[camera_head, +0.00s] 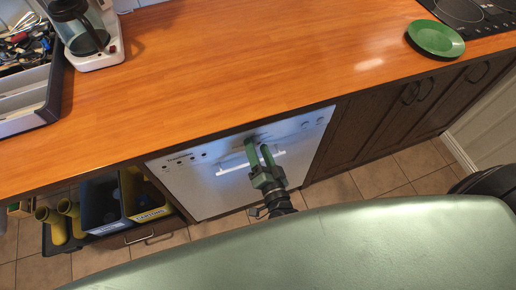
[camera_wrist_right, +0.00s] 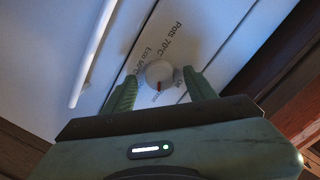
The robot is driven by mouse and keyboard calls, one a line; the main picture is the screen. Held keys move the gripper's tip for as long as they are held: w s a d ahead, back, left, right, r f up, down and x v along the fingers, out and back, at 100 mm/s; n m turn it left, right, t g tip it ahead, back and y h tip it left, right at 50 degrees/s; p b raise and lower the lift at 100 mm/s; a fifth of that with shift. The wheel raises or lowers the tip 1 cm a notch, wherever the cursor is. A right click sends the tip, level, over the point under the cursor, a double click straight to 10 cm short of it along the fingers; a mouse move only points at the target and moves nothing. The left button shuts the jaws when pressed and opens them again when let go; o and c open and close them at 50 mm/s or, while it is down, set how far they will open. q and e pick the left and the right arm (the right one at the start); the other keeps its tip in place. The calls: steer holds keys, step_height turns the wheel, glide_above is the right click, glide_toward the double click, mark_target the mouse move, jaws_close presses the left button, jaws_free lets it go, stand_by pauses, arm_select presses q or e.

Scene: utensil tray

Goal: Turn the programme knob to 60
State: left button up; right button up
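The white dishwasher (camera_head: 215,185) is set under the wooden counter. In the head view the gripper hides the knob. My left gripper is not in view.
A white handle bar (camera_wrist_right: 93,55) runs close to the left of the gripper. The counter (camera_head: 210,70) edge is just above the dishwasher. Bins (camera_head: 105,203) stand in an open drawer at the left, dark cupboards (camera_head: 375,120) at the right.

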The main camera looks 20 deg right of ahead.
steer(key=s+b, duration=0.1)
steer(key=s, duration=0.6)
steer(key=shift+s+r, duration=0.25)
steer(key=shift+s, duration=0.15)
steer(key=s+f+n+g+y, duration=0.1)
steer(key=s+f+n+g, duration=0.25)
steer(key=f, duration=0.55)
steer(key=s+d+f+n+g, duration=0.1)
steer(key=s+f+n+g, duration=0.2)
steer(key=f, duration=0.7)
steer(key=s+f+n+g+y, duration=0.1)
steer(key=s+f+n+g, duration=0.15)
steer(key=s+f, duration=0.45)
steer(key=s+d+f+n+g+h, duration=0.2)
steer(key=s+d+f+g, duration=0.5)
steer(key=s+f, duration=0.6)
steer(key=s+d+n, duration=0.1)
steer(key=s+d, duration=0.1)
steer(key=shift+s+d+f, duration=0.15)
steer(key=shift+s+f, duration=0.15)
steer(key=shift+s, duration=0.1)
steer(key=shift+s, duration=0.1)
